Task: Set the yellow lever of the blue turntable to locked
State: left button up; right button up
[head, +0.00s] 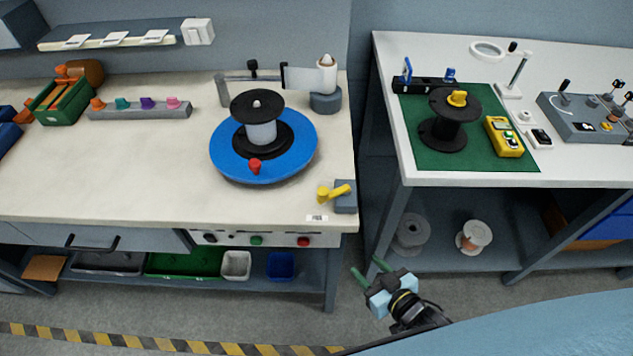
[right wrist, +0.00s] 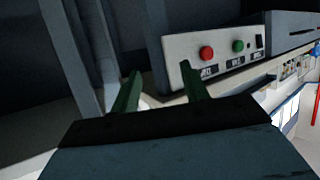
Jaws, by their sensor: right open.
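The blue turntable (head: 227,152) lies on the left bench and bears a black-flanged spool (head: 261,132) and a small red knob (head: 255,166) near its front edge. The yellow lever (head: 335,192) sits on a grey block (head: 345,198) at the bench's front right corner, its arm lying roughly level, pointing left. My right gripper (head: 370,271) is open and empty, low in front of the gap between the benches, below and right of the lever and apart from it. In the right wrist view its green fingers (right wrist: 160,92) are spread with nothing between them. My left gripper is not in view.
A control panel (head: 257,239) with green and red buttons is on the bench front below the lever; it also shows in the right wrist view (right wrist: 222,52). The right bench (head: 385,60) bears a green mat (head: 470,155) with a black spool. The floor gap between benches is open.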

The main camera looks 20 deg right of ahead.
aim_at(319, 190)
jog(key=w+a+r+n+t+y, duration=0.1)
jog(key=w+a+r+t+y, duration=0.1)
jog(key=r, duration=0.6)
jog(key=w+a+r+t+y, duration=0.1)
jog(key=a+r+t, duration=0.1)
jog(key=r, duration=0.6)
jog(key=x, duration=1.3)
jog(key=shift+d+f, duration=0.1)
jog(key=shift+f, duration=0.25)
jog(key=shift+c, duration=0.2)
grip_shut()
